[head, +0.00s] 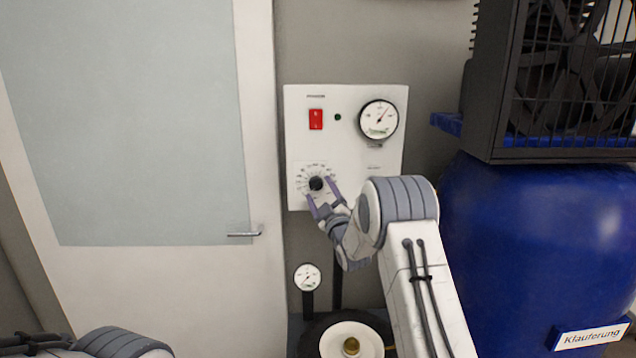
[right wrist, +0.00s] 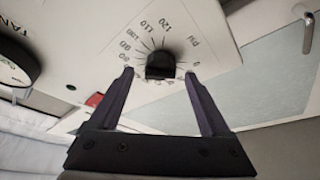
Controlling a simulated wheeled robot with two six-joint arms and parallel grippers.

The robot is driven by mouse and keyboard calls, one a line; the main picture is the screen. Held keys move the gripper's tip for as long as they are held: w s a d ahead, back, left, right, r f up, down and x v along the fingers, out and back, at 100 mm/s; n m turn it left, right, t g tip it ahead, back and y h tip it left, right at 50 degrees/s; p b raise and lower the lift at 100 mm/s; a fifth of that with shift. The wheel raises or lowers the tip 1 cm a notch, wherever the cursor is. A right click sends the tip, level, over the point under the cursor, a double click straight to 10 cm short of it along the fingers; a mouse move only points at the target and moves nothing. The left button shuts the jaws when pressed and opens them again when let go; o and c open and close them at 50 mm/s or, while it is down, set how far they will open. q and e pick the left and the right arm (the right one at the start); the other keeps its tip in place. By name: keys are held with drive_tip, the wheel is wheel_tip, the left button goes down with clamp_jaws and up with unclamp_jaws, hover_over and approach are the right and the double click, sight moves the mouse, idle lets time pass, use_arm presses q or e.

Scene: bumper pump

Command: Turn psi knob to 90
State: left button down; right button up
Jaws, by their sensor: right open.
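The psi knob (head: 316,184) is a small black dial on the lower left of the white control panel (head: 350,155), with a printed number scale around it. In the right wrist view the knob (right wrist: 160,66) sits between the fingertips, with a gap on each side. My right gripper (head: 321,196) is open in front of the knob; its two dark fingers also show in the right wrist view (right wrist: 158,74). I cannot tell the knob's exact setting. Of my left arm, only a link shows at the bottom left; its gripper is out of view.
A door (head: 258,290) stands left, a blue tank (head: 540,230) right. A small gauge (head: 307,277) stands below the panel.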

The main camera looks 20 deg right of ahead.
drive_tip(key=shift+x, duration=1)
drive_tip(key=shift+f, duration=0.1)
